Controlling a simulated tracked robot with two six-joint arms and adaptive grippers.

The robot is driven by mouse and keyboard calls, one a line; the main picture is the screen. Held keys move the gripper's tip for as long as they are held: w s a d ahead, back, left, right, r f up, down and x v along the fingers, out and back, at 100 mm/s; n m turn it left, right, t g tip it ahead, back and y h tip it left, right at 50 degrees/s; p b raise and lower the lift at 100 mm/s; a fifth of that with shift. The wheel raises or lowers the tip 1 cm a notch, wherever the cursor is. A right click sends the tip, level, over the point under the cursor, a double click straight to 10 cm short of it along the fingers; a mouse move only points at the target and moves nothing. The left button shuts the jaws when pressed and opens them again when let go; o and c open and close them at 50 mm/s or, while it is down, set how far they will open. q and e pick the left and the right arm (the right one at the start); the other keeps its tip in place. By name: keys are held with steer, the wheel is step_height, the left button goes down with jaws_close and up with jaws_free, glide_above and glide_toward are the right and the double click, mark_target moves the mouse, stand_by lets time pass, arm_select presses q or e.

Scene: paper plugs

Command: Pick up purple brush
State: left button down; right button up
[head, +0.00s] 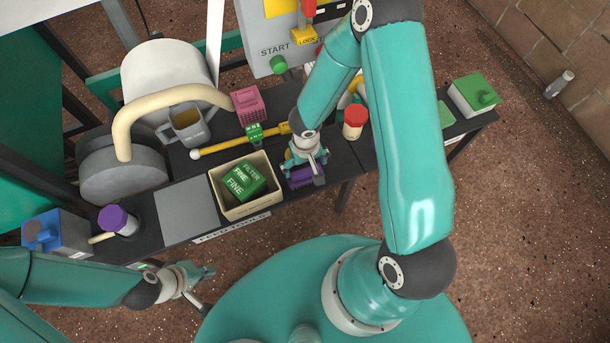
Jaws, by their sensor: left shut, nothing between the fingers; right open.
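The purple brush (307,179) lies on the dark bench, near its front edge, right of the beige bin. My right gripper (304,165) points down right over the brush and hides part of it. It is open; I cannot tell whether its fingers touch the brush. My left gripper (207,287) is shut and empty, in front of the bench at the lower left, well away from the brush.
The beige bin (254,209) holds green filter boxes (240,180). A yellow tool (228,147) and a pink crate (248,104) lie behind it. A red-capped jar (354,121) stands right of my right gripper. A purple-lidded jar (117,219) stands at left.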

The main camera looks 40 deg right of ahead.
mark_target(305, 171)
step_height(305, 171, down, 3)
steer(key=shift+s+f+b, duration=0.1)
steer(key=shift+f+b, duration=0.1)
steer(key=shift+b, duration=0.15)
steer(key=c, duration=1)
steer(key=shift+r, duration=0.1)
steer(key=shift+r+p, duration=3.6)
steer(key=shift+r, duration=6.35)
